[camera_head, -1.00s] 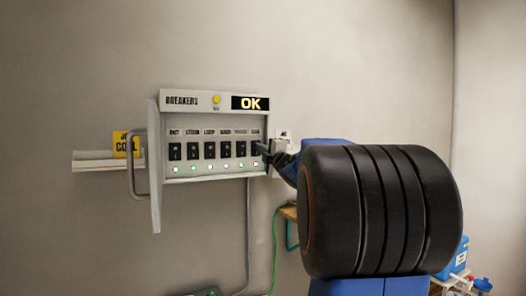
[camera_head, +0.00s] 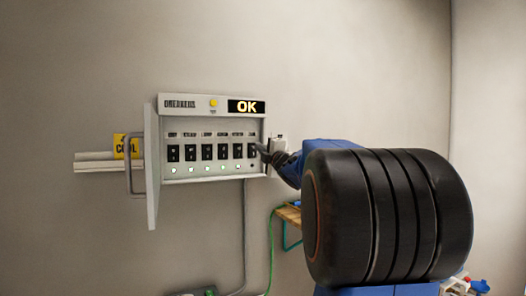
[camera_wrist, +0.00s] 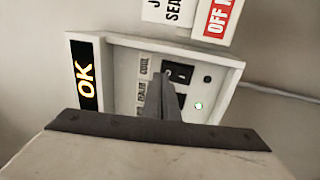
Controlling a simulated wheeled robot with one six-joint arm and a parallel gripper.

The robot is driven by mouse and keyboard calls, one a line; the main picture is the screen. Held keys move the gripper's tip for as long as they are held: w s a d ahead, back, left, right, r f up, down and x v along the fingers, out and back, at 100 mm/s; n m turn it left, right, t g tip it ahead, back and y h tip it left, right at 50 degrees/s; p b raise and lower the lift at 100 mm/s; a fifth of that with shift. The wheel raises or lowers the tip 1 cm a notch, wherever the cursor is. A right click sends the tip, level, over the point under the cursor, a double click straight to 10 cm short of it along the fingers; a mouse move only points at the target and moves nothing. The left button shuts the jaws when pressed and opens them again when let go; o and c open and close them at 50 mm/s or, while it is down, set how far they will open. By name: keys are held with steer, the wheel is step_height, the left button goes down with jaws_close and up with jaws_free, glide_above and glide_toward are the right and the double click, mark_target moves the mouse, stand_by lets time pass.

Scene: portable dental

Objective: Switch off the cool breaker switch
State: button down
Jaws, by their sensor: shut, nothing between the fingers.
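The breaker box (camera_head: 212,181) is on the wall with its door open to the left. Several black switches stand in a row under small labels. The cool switch (camera_head: 252,150) is at the right end; in the wrist view it (camera_wrist: 180,72) sits beside the COOL label (camera_wrist: 146,64). Its indicator (camera_head: 251,166) is dark, while the others in the row glow. My gripper (camera_head: 264,152) is shut and empty at the right end of the row. In the wrist view its fingertips (camera_wrist: 160,84) overlap the switch's edge; I cannot tell whether they touch.
The box display (camera_head: 246,107) reads OK, beside a yellow button (camera_head: 213,103). The open door (camera_head: 152,170) juts out at the left. A yellow tag (camera_head: 126,146) hangs behind its handle. A small wooden shelf (camera_head: 289,214) is below right. A green cable runs down the wall.

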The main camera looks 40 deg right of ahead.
steer(key=s+a+r, duration=0.2)
steer(key=s, duration=0.8)
steer(key=shift+a, duration=0.3)
steer(key=shift+r, duration=0.1)
